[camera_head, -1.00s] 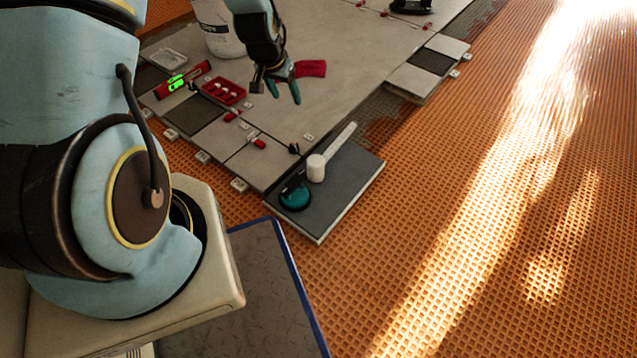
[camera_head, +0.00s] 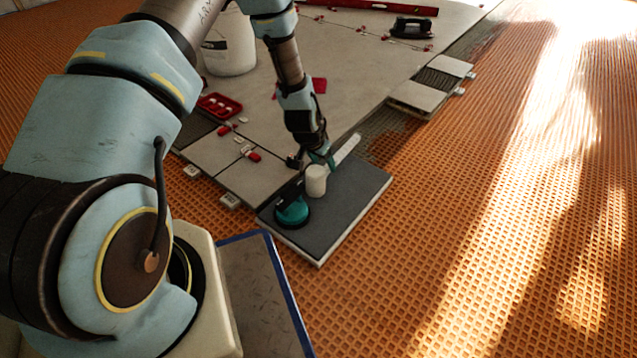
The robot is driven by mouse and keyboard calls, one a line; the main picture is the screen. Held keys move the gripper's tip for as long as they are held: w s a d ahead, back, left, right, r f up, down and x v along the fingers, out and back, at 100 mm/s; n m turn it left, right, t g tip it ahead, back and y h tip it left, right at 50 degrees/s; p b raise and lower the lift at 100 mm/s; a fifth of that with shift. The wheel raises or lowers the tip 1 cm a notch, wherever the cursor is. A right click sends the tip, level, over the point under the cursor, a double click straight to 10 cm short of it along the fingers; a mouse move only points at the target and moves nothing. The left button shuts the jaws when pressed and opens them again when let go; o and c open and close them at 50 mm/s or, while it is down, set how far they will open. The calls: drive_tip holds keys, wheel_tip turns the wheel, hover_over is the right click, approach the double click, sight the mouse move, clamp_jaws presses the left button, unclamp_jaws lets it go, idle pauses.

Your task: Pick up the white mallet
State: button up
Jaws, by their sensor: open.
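The white mallet (camera_head: 316,180) lies on a dark grey slab (camera_head: 345,210) with a pale edge. Its cylindrical head is toward the front, and its pale handle (camera_head: 346,150) runs up and to the right. My gripper (camera_head: 328,160) is low over the slab, at the near part of the handle just behind the head. Its teal fingers partly hide the handle there. The jaws are open; whether the fingers straddle or touch the handle cannot be told.
A teal suction cup (camera_head: 292,211) sits on the slab, close left of the mallet head. A red tray (camera_head: 219,106) and a white bucket (camera_head: 229,45) stand on the tiles behind. A black tool (camera_head: 411,28) lies farther back. Orange matting on the right is clear.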

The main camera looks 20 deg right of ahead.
sight(327, 170)
drive_tip(key=b+x, duration=0.1)
drive_tip(key=x, duration=0.1)
drive_tip(key=b+x, duration=0.2)
drive_tip(key=shift+s+f+b, duration=0.15)
drive_tip(key=shift+f+b, duration=0.15)
drive_tip(key=shift+f, duration=0.15)
drive_tip(key=shift+d+f, duration=0.2)
drive_tip(key=shift+r, duration=0.1)
drive_tip(key=shift+c, duration=0.2)
clamp_jaws()
